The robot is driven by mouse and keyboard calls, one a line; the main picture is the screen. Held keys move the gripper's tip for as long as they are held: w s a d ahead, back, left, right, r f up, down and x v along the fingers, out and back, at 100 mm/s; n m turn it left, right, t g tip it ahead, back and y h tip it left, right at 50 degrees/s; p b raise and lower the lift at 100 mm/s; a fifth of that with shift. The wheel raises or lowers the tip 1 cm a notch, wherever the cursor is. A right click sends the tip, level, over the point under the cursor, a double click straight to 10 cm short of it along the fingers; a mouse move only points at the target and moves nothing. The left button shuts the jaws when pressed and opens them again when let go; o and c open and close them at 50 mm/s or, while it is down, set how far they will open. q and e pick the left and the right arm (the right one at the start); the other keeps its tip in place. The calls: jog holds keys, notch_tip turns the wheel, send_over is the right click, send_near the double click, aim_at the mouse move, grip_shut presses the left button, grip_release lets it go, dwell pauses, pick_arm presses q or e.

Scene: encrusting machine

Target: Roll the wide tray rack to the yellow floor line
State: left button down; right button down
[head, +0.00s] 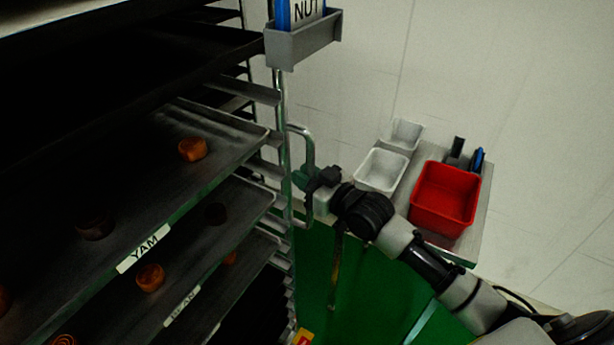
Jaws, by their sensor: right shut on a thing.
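The wide tray rack (281,130) fills the left of the head view, close to me. Its dark trays carry several round brown pastries, and one tray has a white label reading YAM. A vertical metal handle (308,147) stands out from the rack's right post. My right gripper (303,180) is shut on the lower part of this handle, its arm coming in from the lower right. My left gripper is not in view. I cannot make out the yellow floor line.
A grey holder (303,43) with a NUT card sits high on the rack's post. Right of the rack, a table (476,228) against the pale wall carries a red bin (445,197) and white bins (381,170). Green floor (371,285) shows below my right arm.

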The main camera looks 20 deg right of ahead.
jog(key=c, duration=1.3)
grip_release()
jog(key=shift+w+r, duration=0.1)
jog(key=shift+r, duration=0.25)
jog(key=shift+o, duration=1.1)
jog(key=shift+d, duration=0.1)
jog(key=shift+s+f, duration=0.15)
jog(key=shift+s, duration=0.05)
jog(key=shift+f, duration=0.15)
jog(key=shift+b+v, duration=1.4)
jog(key=shift+v, duration=4.05)
